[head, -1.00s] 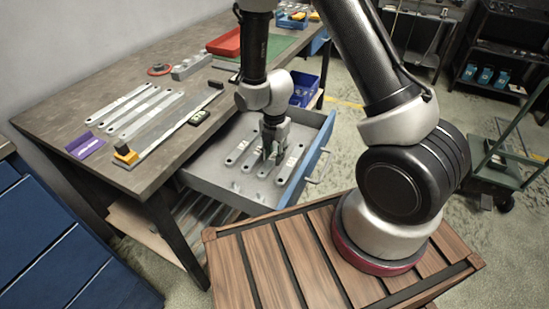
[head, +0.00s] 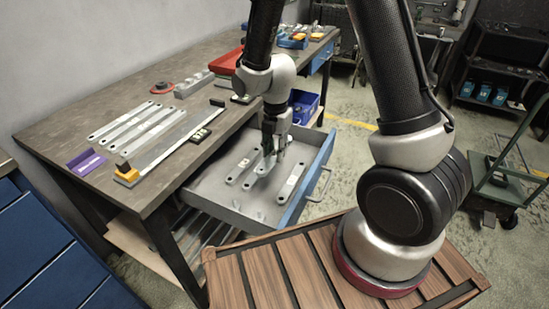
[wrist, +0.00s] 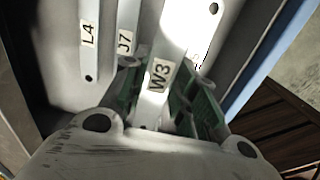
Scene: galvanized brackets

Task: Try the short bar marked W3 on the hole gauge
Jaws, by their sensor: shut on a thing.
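My gripper (head: 272,150) is over the open drawer, shut on a short grey bar. In the wrist view this bar (wrist: 172,50) carries a W3 label and lies between the green fingers (wrist: 168,98). It appears lifted above the drawer floor, partly hidden by the fingers in the head view. Bars labelled L4 (wrist: 89,35) and J7 (wrist: 126,38) lie left of it in the wrist view. Another bar (head: 291,183) lies to its right in the drawer. A grey block with raised round features (head: 194,83) is on the bench; I cannot tell whether it is the hole gauge.
The drawer (head: 208,205) has raised walls, a blue front (head: 312,176) and small pegs inside. The bench (head: 75,125) holds several long bars (head: 122,122), a rail with yellow end block (head: 126,172), a purple card (head: 87,162) and a red tray (head: 226,61).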

